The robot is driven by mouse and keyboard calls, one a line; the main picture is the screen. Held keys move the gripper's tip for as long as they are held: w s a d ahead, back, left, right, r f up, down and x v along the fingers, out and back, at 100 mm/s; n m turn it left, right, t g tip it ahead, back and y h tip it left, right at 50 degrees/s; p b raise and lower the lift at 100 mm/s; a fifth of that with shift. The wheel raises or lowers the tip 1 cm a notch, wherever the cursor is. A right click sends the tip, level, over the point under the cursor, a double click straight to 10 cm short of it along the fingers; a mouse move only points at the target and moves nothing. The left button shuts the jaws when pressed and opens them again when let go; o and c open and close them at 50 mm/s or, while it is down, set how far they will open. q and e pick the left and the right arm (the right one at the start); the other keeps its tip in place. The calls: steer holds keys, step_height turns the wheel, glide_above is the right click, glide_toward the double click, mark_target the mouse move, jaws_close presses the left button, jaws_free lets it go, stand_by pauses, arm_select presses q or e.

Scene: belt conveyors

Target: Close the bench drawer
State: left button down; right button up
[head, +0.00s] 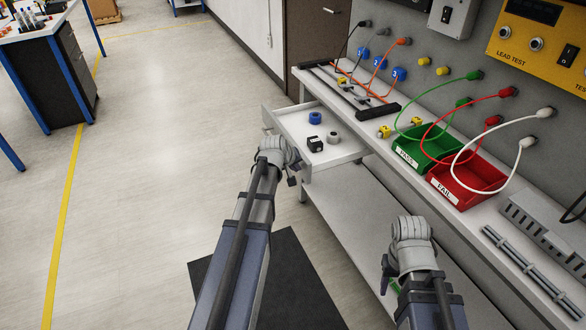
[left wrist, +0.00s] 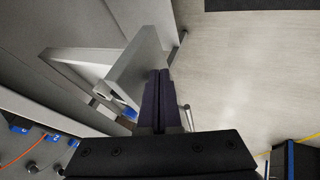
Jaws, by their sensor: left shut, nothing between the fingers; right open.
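The white bench drawer (head: 346,152) is pulled out from the bench in the head view. It holds a blue ring (head: 315,118), a black block (head: 315,144) and a grey ring (head: 333,137). My left gripper (head: 292,178) is at the near end of the drawer front, and my arm partly hides that front. In the left wrist view its dark fingers (left wrist: 157,98) are shut and empty, close beside the drawer's panel (left wrist: 138,72); I cannot tell whether they touch. My right gripper (head: 388,274) is open, low in front of the bench.
The bench top carries a green PASS bin (head: 428,148), a red FAIL bin (head: 467,182) and a black-ended rack (head: 378,110). Coloured cables hang from the wall panel. A lower shelf (head: 350,205) runs under the bench. The floor (head: 150,150) left of the drawer is clear.

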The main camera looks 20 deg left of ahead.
arm_select(q)
steer(key=shift+w, duration=0.1)
glide_toward(339, 154)
steer(key=w+d+f, duration=0.3)
steer(key=w+f, duration=0.1)
steer(key=w, duration=0.1)
steer(key=shift+d+f, duration=0.15)
steer(key=shift+d, duration=0.25)
steer(key=shift+w+d, duration=0.1)
steer(key=shift+d, duration=0.1)
steer(key=shift+w+d, duration=0.1)
steer(key=s+a, duration=0.1)
steer(key=s, duration=0.1)
steer(key=s+a, duration=0.2)
steer(key=p+v, duration=0.8)
steer(key=v, duration=0.1)
steer(key=shift+r, duration=0.4)
arm_select(e)
step_height(339, 154, up, 8)
steer(key=a, duration=0.1)
arm_select(q)
steer(key=shift+s+a, duration=0.1)
arm_select(e)
steer(key=shift+s, duration=0.1)
